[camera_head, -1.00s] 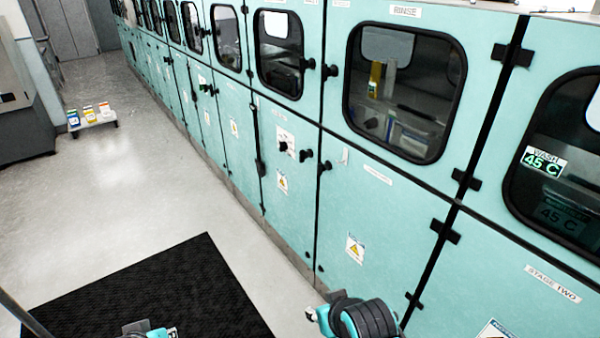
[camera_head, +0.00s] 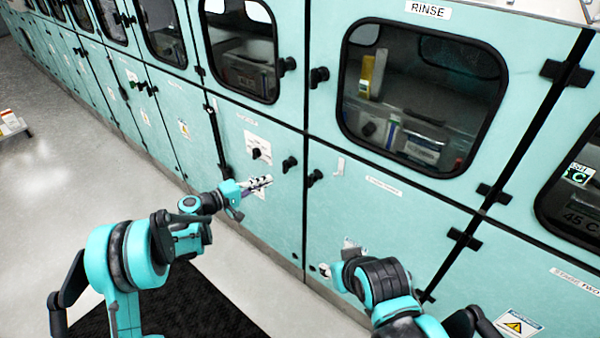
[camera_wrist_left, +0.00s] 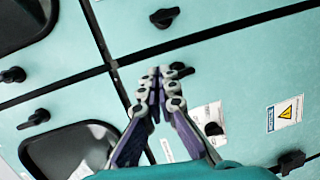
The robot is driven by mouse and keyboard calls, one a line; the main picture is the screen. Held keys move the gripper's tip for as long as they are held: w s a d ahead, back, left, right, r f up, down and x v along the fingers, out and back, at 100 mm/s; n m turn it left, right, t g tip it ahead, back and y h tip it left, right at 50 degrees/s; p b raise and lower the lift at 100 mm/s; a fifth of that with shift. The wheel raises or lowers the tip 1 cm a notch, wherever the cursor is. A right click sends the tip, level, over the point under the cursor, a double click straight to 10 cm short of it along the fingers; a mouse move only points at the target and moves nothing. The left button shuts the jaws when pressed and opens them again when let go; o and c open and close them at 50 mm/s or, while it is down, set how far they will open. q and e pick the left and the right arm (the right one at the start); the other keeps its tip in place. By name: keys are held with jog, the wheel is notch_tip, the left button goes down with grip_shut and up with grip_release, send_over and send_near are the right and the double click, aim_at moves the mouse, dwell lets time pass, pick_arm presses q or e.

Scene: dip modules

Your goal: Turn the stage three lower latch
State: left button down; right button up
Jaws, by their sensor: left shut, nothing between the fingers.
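The panel right of centre under RINSE has a small label (camera_head: 383,186) too blurred to read; it stands left of the STAGE TWO panel (camera_head: 560,300). A black turn latch (camera_head: 315,177) sits at its upper left edge and shows in the left wrist view (camera_wrist_left: 163,17). Across the seam is the neighbouring panel's latch (camera_head: 289,164), seen just behind my fingertips in the wrist view (camera_wrist_left: 180,70). My left gripper (camera_head: 268,183) is shut and empty, left of both latches. My right gripper (camera_head: 338,262) is low by the panel, its fingers unclear.
Upper windowed doors carry latches (camera_head: 318,77) above the seam. A control plate with a knob (camera_head: 257,153) is left of the latches. Black hinges (camera_head: 463,238) line the panel's right edge. A dark mat (camera_head: 190,305) lies on the open floor. A low stand (camera_head: 12,128) is at far left.

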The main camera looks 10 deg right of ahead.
pick_arm(q)
jog(key=w+d+f+h+b, duration=0.1)
jog(key=w+d+f+b, duration=0.1)
jog(key=d, duration=1)
jog(key=shift+f+n+h+b, duration=0.15)
jog(key=shift+n+h+b, duration=0.15)
jog(key=shift+b, duration=0.1)
